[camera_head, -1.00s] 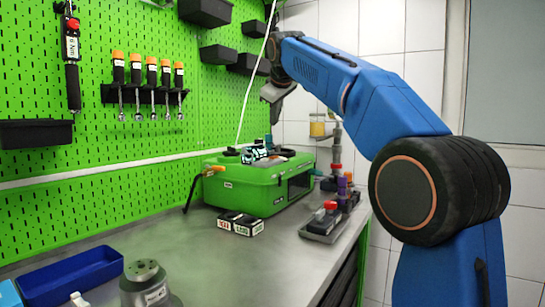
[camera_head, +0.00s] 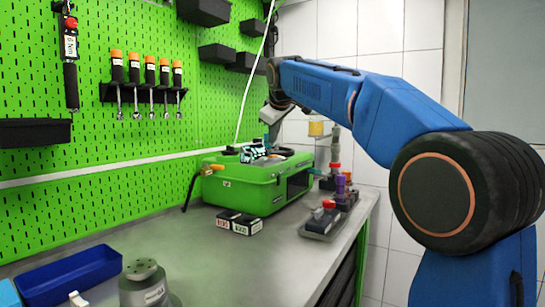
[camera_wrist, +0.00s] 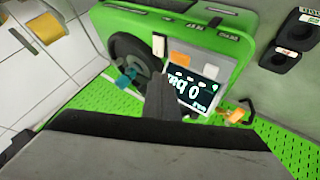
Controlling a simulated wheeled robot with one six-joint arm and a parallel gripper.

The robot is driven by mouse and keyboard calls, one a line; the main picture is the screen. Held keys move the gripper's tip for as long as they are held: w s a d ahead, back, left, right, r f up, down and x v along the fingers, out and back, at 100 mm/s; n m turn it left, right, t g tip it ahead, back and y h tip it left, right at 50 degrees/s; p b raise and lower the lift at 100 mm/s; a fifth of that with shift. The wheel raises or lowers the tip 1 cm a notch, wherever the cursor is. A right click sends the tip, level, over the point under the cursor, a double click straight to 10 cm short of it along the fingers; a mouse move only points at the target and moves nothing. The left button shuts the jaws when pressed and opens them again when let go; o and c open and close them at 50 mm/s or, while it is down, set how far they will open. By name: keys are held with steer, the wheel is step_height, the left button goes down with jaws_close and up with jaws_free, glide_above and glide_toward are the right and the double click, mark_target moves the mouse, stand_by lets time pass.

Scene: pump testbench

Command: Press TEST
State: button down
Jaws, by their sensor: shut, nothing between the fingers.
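The green tester case (camera_head: 255,190) stands on the bench against the pegboard. In the wrist view its top panel (camera_wrist: 225,62) has a lit display (camera_wrist: 190,92) showing a 0 with what looks like "bar". Beside the display are an orange button (camera_wrist: 180,58), a white switch (camera_wrist: 159,45) and a pale button (camera_wrist: 211,71). I cannot read a TEST label on any of them. My gripper (camera_wrist: 163,82) is shut and empty, its tip over the panel at the display's edge, hiding part of it. In the head view my gripper (camera_head: 273,128) is just above the case; whether it touches is unclear.
A blue bin (camera_head: 70,274) and a grey metal part (camera_head: 144,284) are at front left. The bench middle is clear.

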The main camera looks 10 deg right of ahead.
mark_target(273, 155)
steer(key=shift+f, duration=1.2)
steer(key=shift+f, duration=0.85)
stand_by(2.2)
steer(key=shift+r, duration=0.9)
steer(key=shift+r, duration=0.1)
steer(key=shift+r, duration=2.4)
